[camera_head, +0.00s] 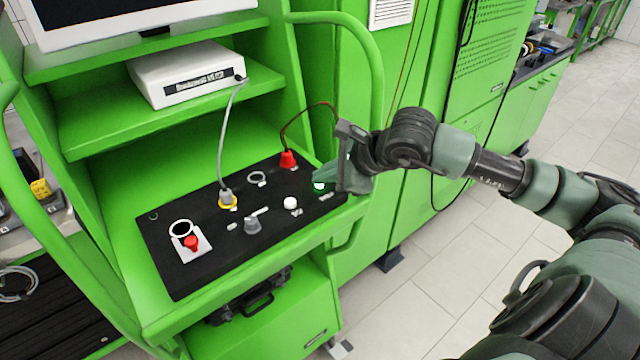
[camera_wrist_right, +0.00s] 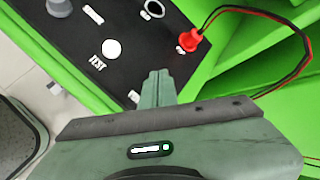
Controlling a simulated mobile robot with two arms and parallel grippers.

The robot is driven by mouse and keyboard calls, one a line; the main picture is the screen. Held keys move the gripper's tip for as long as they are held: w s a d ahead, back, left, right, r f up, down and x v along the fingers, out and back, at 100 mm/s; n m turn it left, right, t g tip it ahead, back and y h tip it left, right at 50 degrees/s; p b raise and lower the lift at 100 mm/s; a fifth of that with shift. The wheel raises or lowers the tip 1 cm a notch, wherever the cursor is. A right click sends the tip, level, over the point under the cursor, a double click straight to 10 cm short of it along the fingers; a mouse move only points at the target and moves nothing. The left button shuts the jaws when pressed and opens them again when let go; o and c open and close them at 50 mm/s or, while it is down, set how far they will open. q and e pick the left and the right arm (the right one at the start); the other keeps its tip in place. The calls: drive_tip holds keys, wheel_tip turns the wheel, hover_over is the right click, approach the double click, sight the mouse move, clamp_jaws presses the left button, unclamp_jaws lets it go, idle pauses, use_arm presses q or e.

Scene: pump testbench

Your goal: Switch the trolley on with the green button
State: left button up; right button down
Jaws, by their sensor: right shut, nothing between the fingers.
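The green trolley carries a black control panel (camera_head: 190,262) on its shelf. The green button (camera_head: 320,187) is at the panel's right end and shows as a small, bright, whitish-green spot. My right gripper (camera_head: 325,178) is shut and empty, with its fingertips right at the button. I cannot tell whether they touch it. In the right wrist view the closed fingertips (camera_wrist_right: 157,78) point at the panel, and the button is hidden behind them. My left gripper is not in view.
On the panel are a white button (camera_head: 290,203), a grey rotary knob (camera_head: 252,225), a yellow-ringed socket with a grey cable (camera_head: 228,198), a red plug (camera_head: 288,159) and a red emergency stop (camera_head: 191,243). A green tube handle (camera_head: 372,75) rises close to my right gripper.

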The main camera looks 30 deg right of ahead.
sight(323, 187)
drive_tip(key=shift+r, duration=0.6)
wheel_tip(323, 187, up, 6)
drive_tip(key=p, duration=0.2)
drive_tip(key=shift+p, duration=0.4)
